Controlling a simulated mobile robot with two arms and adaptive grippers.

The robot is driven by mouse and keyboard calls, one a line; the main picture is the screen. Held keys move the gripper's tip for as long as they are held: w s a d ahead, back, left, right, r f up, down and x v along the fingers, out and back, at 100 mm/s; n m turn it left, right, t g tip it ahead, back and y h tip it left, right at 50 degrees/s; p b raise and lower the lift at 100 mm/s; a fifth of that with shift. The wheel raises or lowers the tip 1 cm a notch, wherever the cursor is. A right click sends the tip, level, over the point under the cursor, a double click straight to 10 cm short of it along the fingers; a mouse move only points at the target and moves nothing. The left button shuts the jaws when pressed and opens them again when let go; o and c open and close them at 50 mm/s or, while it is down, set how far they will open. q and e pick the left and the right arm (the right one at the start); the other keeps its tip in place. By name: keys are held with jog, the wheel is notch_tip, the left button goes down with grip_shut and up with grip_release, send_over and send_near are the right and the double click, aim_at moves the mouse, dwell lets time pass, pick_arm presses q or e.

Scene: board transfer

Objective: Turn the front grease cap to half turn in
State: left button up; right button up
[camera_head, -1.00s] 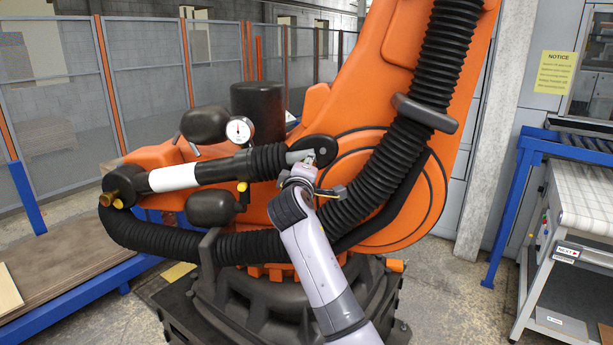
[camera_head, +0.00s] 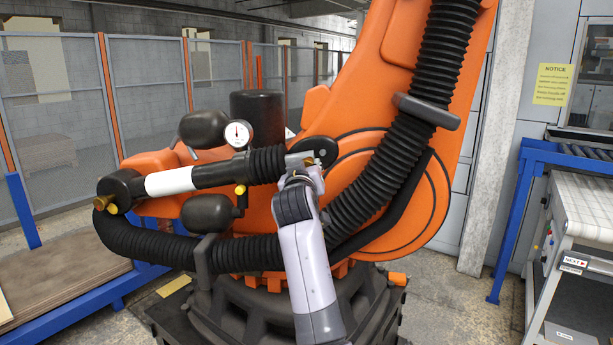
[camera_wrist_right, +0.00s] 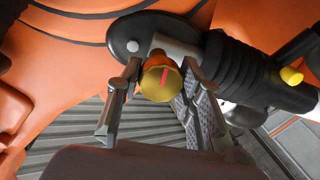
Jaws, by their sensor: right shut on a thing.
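The front grease cap (camera_wrist_right: 162,80) is a round brass knob with a red mark on its face. In the right wrist view it sits at the end of the black bellows cylinder, below a grey bracket. My right gripper (camera_wrist_right: 158,88) has one finger on each side of the cap and is shut on it. In the head view my right gripper (camera_head: 303,172) is at the right end of the cylinder, and my wrist hides the cap there. The red mark points roughly up in the wrist view, tilted slightly. My left gripper is not in view.
The large orange robot arm (camera_head: 395,55) with a black ribbed hose (camera_head: 455,60) fills the middle. A gauge (camera_head: 238,134) and another yellow cap (camera_head: 240,190) are on the cylinder side. Fence panels stand behind at left; a blue-framed conveyor (camera_head: 530,160) is at right.

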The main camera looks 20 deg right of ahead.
aim_at(306, 160)
jog(key=shift+f+m+b, duration=0.15)
jog(key=shift+m+b, duration=0.2)
jog(key=shift+m, duration=0.5)
jog(key=shift+f+m+b, duration=0.15)
jog(key=shift+m+b, duration=0.15)
jog(key=shift+m, duration=0.85)
jog(key=o, duration=1.2)
jog(key=shift+r, duration=0.2)
jog(key=shift+c, duration=0.2)
jog(key=shift+r, duration=0.15)
notch_tip(306, 160, up, 10)
jog(key=shift+f, duration=0.15)
